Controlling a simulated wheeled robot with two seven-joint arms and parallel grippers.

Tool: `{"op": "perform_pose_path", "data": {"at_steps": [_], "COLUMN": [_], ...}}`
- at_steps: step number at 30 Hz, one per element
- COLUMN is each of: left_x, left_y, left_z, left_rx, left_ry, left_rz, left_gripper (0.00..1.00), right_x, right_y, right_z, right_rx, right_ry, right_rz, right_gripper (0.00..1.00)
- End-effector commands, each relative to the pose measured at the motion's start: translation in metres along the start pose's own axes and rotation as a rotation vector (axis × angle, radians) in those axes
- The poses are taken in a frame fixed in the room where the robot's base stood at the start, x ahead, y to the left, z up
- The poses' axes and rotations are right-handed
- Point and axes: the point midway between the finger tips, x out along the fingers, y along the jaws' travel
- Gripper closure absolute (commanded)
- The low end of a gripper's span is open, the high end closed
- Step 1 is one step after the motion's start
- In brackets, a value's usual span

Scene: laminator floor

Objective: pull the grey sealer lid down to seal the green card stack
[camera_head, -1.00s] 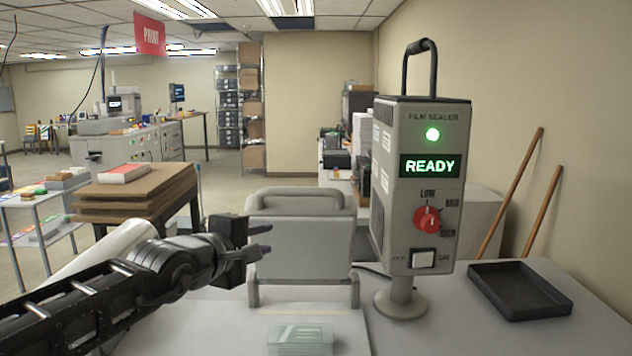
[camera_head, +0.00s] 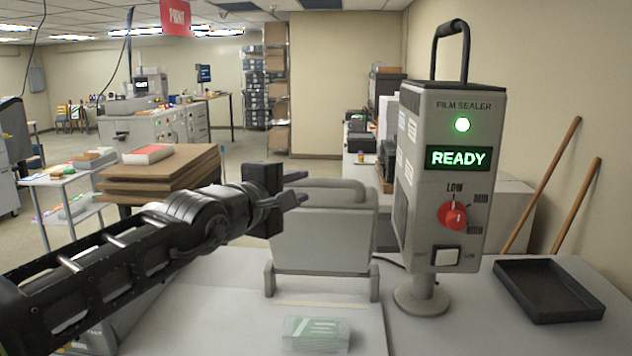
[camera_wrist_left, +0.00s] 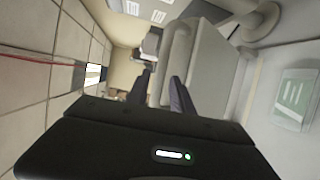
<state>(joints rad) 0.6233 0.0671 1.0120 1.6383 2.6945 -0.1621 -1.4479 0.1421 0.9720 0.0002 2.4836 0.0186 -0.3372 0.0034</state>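The grey sealer lid (camera_head: 322,240) stands raised, with a thick handle bar along its top edge. It also shows in the left wrist view (camera_wrist_left: 207,75). The green card stack (camera_head: 316,334) lies flat in front of the lid, on the pale bed; the left wrist view shows it at the right (camera_wrist_left: 295,98). My left gripper (camera_head: 297,188) is open, its two dark fingers pointing right near the upper left of the lid. In the left wrist view the fingers (camera_wrist_left: 158,92) are apart with nothing gripped between them. My right gripper is not in view.
The film sealer control box (camera_head: 447,180) stands right of the lid, with a lit READY display and a green light. A black tray (camera_head: 549,290) lies farther right.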

Motion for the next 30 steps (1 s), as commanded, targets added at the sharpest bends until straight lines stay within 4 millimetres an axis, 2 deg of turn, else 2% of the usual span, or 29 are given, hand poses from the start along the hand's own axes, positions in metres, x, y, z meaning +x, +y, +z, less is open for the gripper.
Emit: {"op": "perform_pose_path", "data": {"at_steps": [7,18,22,30], "left_x": [0.018,0.062,0.069,0.07], "left_y": [-0.001,-0.003,-0.003,-0.003], "left_z": [0.006,0.004,0.003,0.003], "left_rx": [0.006,0.003,0.004,0.005], "left_ry": [-0.008,-0.004,-0.003,-0.001], "left_rz": [-0.003,-0.003,-0.004,-0.004], "left_gripper": [0.72,0.72,0.72,0.72], "right_x": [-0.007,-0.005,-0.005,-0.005], "right_y": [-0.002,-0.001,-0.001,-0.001], "right_z": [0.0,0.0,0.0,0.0], "right_rx": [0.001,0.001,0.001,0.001], "right_ry": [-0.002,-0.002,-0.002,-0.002], "right_rz": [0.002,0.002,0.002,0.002], "right_gripper": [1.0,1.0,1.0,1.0]}}
